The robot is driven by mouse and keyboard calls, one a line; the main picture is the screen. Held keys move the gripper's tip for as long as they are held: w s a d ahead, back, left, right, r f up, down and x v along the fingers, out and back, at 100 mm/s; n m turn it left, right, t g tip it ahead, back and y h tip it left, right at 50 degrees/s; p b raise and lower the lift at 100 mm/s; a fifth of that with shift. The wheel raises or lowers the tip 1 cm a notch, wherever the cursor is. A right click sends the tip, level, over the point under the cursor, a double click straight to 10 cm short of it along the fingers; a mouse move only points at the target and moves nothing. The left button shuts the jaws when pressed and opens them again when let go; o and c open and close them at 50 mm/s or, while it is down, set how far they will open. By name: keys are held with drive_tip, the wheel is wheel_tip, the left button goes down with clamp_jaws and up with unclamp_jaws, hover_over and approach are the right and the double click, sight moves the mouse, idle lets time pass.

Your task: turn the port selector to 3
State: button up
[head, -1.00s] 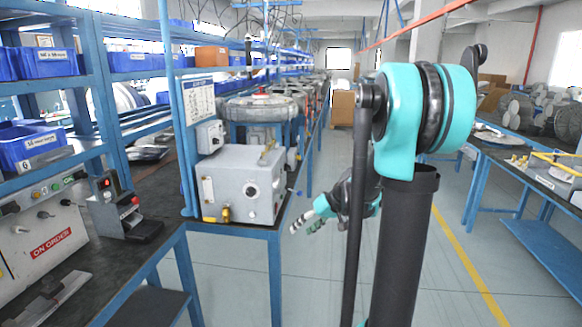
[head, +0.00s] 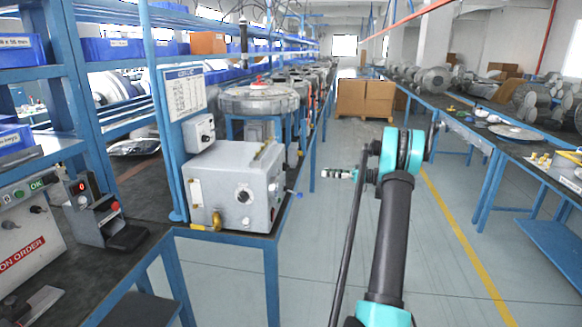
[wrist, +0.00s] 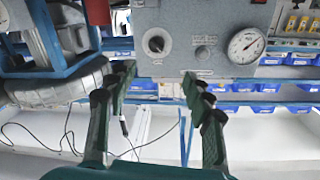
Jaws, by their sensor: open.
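A grey box (head: 235,187) stands on the blue-framed bench at the left in the head view. A round dark knob (head: 243,196) is on its front face. The wrist view shows a grey panel with a round knob (wrist: 156,42) with a pale pointer, which may be the port selector; its numbers are too small to read. My gripper (head: 330,173) is in the aisle right of the box, apart from it and pointing left. In the wrist view my gripper (wrist: 158,85) has its two fingers spread and empty, below the knob in the picture.
A round dial gauge (wrist: 246,45) is right of the knob on the panel. The aisle floor (head: 330,245) is clear.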

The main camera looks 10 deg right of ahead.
approach(287, 167)
drive_tip(key=w+f+x, duration=0.1)
drive_tip(key=x, duration=0.7)
drive_tip(key=shift+w, duration=0.15)
drive_tip(key=shift+c, duration=0.3)
drive_tip(key=c, duration=1.1)
